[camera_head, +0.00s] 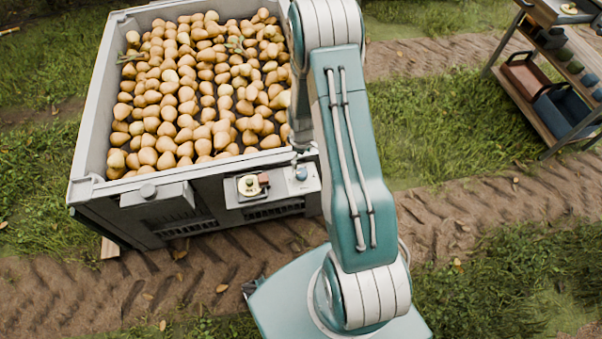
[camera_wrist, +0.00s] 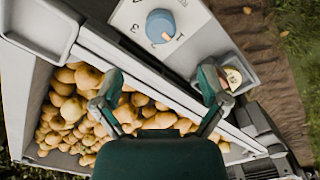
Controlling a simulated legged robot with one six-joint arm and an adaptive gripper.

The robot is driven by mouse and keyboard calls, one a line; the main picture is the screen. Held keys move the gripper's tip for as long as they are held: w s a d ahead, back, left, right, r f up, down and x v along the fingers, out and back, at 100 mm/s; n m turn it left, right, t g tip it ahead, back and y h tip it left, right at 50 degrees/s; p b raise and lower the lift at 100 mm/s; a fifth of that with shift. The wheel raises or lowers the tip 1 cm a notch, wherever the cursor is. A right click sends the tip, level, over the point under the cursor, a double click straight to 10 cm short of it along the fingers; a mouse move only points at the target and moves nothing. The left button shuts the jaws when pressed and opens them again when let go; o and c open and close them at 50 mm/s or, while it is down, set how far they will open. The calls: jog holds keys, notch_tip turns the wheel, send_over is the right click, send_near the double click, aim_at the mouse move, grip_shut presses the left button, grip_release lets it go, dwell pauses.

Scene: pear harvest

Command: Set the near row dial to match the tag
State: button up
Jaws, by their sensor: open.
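The blue round dial (camera_wrist: 160,26) sits on a light grey panel (camera_wrist: 200,20) in the wrist view, with an orange mark near its lower edge, on the side toward the digit 1. Other digits are printed around it, partly cut off or hard to read. The dial also shows in the head view (camera_head: 301,174) on the bin's front. My gripper (camera_wrist: 160,88) is open and empty, its fingers apart below the dial in the wrist view.
A grey bin (camera_head: 88,150) full of pears (camera_head: 200,95) carries the panel on its front wall. A small reddish-brown item (camera_head: 263,180) sits beside the tag. A wooden shelf cart (camera_head: 545,105) stands at upper right. Grass and rutted soil lie around.

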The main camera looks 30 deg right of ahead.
aim_at(302, 172)
notch_tip(302, 172, down, 10)
jog(key=shift+r, duration=0.1)
dwell(0.4)
jog(key=c, duration=1.1)
